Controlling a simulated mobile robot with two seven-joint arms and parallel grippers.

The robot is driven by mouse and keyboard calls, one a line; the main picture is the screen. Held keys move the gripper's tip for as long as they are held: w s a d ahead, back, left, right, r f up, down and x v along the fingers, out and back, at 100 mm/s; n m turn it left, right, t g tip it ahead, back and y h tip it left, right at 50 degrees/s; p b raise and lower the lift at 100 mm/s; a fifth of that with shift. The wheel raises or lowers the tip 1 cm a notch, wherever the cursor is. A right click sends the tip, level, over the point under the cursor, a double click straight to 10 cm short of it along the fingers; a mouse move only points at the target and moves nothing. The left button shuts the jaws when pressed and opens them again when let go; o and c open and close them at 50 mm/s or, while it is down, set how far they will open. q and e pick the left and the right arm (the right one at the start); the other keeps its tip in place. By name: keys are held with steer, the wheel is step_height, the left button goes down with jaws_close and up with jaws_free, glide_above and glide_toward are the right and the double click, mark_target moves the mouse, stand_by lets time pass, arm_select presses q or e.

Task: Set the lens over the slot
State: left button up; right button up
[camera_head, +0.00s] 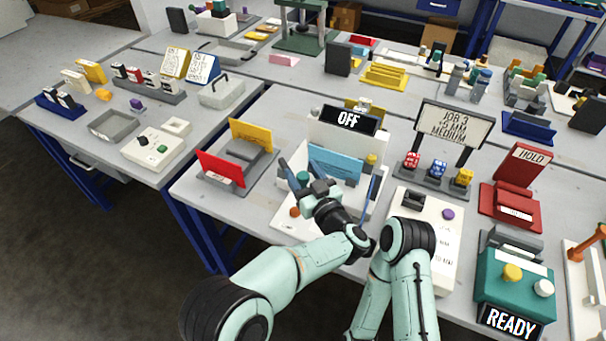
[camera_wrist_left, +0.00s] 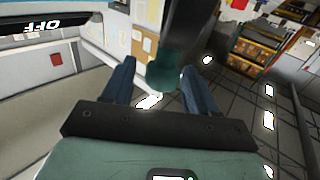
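My left gripper (camera_head: 298,162) is at the front of the white machine with the "OFF" display (camera_head: 348,120). Its blue fingers are apart, and they also show in the left wrist view (camera_wrist_left: 160,85). A dark teal knob (camera_wrist_left: 163,76) on a dark stem shows between the fingers, with gaps at both sides; it also shows in the head view (camera_head: 303,177). A blue panel (camera_head: 337,164) is on the machine's front. I cannot pick out the lens or the slot for sure; the gripper and arm hide part of the machine. My right gripper is not in view.
A grey tray with red (camera_head: 221,169) and yellow (camera_head: 251,135) panels stands left of the machine. A job sign (camera_head: 453,124) and colored blocks (camera_head: 438,168) stand to the right. A red "HOLD" unit (camera_head: 515,185) and teal "READY" box (camera_head: 514,282) are farther right.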

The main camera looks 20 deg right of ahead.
arm_select(q)
step_height(320, 180, up, 20)
steer(key=p, duration=0.3)
stand_by(0.4)
